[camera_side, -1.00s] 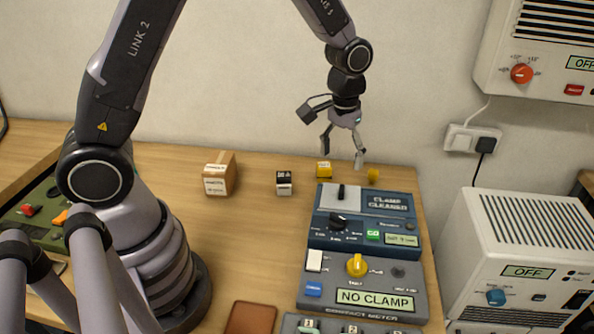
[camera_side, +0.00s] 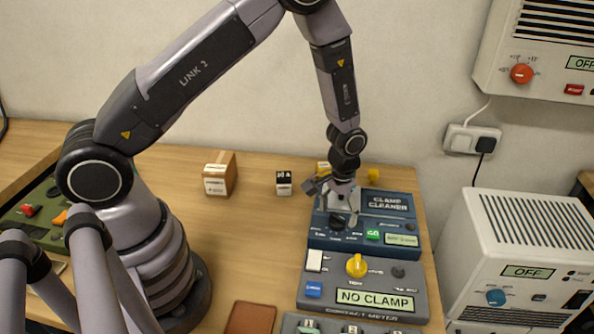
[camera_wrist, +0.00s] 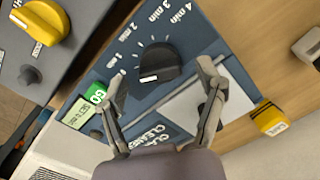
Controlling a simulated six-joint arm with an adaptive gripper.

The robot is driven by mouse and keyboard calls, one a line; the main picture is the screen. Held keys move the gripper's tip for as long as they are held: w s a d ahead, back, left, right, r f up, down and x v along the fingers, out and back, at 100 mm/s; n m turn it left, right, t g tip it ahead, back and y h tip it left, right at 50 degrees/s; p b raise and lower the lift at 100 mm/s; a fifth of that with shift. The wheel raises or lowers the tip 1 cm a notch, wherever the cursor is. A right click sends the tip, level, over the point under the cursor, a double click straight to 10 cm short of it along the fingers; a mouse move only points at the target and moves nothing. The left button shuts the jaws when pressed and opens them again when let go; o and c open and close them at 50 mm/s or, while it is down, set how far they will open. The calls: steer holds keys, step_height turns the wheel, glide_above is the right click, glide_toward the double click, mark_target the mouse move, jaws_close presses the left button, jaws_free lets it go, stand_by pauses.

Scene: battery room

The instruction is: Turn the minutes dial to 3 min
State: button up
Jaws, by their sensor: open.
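The minutes dial is a black knob (camera_wrist: 158,62) on the blue clamp cleaner panel (camera_wrist: 222,48), with minute marks printed around it. In the wrist view a white mark shows at the knob's lower left edge; which minute it points to I cannot tell for sure. My gripper (camera_wrist: 162,78) is open, with one finger on each side of the knob in that view, seemingly apart from it. In the side view my gripper (camera_side: 346,212) is over the clamp cleaner (camera_side: 318,241), close above the knob (camera_side: 337,223), partly hiding the panel.
A green GO button (camera_side: 373,235) and a small display (camera_side: 402,240) sit right of the knob. In front is the contact meter with a yellow knob (camera_side: 357,265) and a NO CLAMP display (camera_side: 374,300). Small boxes (camera_side: 284,183) stand behind left.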

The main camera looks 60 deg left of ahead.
steer(key=shift+f, duration=0.15)
steer(key=shift+c, duration=0.3)
steer(key=c, duration=1.1)
steer(key=shift+m, duration=0.4)
steer(key=m, duration=0.8)
steer(key=shift+m, duration=0.3)
steer(key=m, duration=0.4)
steer(key=shift+a+m, duration=0.1)
steer(key=shift+m, duration=2)
